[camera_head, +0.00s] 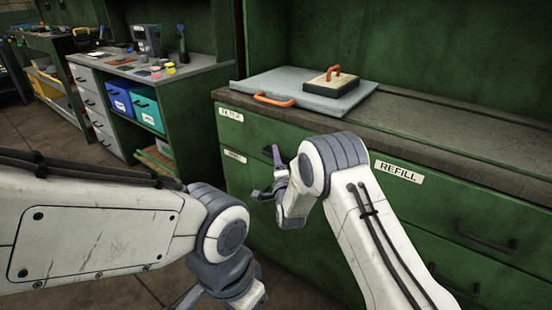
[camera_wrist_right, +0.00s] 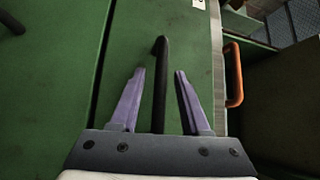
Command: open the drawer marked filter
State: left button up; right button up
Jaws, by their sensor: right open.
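The drawer marked FILTER (camera_head: 262,130) is the upper left drawer of the green cabinet and looks shut. Its label (camera_head: 230,114) sits at its upper left corner. My right gripper (camera_head: 268,175) is in front of the cabinet's left drawers. In the right wrist view, its two purple fingers (camera_wrist_right: 155,100) are open, with a dark bar handle (camera_wrist_right: 161,65) between them and clear gaps on both sides.
A drawer marked REFILL (camera_head: 398,173) is to the right. Another labelled drawer (camera_head: 235,156) lies below the FILTER one. On the worktop is a grey board (camera_head: 260,84) with an orange handle (camera_head: 274,100); a block with an orange grip (camera_head: 332,82) stands on it.

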grip_shut()
dwell(1.3)
